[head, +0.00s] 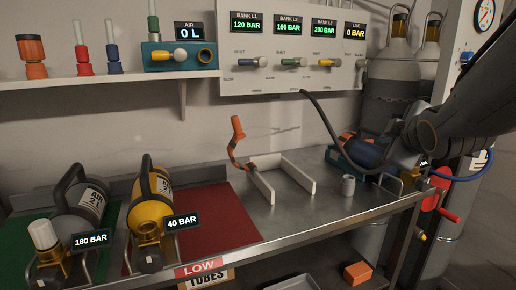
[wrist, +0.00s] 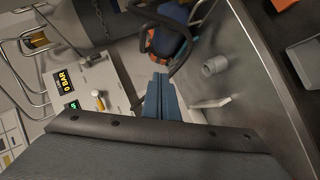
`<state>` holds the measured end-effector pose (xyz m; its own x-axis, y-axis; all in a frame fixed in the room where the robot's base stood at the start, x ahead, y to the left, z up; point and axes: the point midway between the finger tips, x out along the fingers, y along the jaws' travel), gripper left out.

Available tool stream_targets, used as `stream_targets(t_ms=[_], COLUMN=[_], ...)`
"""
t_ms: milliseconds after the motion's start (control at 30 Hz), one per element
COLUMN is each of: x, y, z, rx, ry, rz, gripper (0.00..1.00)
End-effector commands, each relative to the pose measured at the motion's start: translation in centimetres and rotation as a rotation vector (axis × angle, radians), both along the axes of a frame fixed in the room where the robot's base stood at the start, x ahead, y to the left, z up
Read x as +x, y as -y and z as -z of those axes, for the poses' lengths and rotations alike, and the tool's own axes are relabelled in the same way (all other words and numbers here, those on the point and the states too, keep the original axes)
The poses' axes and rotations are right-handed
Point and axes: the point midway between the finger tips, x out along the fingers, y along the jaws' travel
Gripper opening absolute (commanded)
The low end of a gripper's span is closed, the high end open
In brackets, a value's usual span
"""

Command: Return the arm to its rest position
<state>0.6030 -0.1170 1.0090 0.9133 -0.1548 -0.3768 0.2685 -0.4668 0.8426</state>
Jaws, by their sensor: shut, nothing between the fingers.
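My gripper (wrist: 160,80) shows in the wrist view with its two blue-grey fingers together and nothing between them. In the head view my dark arm reaches in from the right edge, over the right end of the metal bench (head: 310,215). My fingertips cannot be made out there. A blue cylinder with a dark handle (head: 366,152) lies near the arm at the bench's right end. It also shows beyond my fingertips in the wrist view (wrist: 166,42). I cannot tell the distance between them.
A yellow cylinder (head: 152,200) and a grey cylinder (head: 82,205) are at left. A gauge panel (head: 290,75) is on the wall. Tall grey tanks (head: 390,85) stand behind my arm.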

Motion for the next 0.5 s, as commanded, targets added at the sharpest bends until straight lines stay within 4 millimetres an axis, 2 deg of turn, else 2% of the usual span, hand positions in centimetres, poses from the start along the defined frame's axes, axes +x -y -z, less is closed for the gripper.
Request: stream_targets(t_ms=[167, 200, 233, 300, 400, 500], x=[-2.8, -4.0, -5.1, -7.7, -11.3, -14.4], y=[-4.7, -6.2, -6.4, -8.4, -11.2, -13.3], z=[7.2, 9.2, 10.4, 12.9, 15.6, 17.2], rx=[0.264, 0.330, 0.372, 0.469, 0.570, 0.634], ry=[-0.249, -0.324, -0.370, -0.486, -0.634, -0.751], rz=[0.110, 0.138, 0.210, 0.304, 0.407, 0.498], gripper=[0.00, 0.00, 0.00, 0.00, 0.00, 0.00])
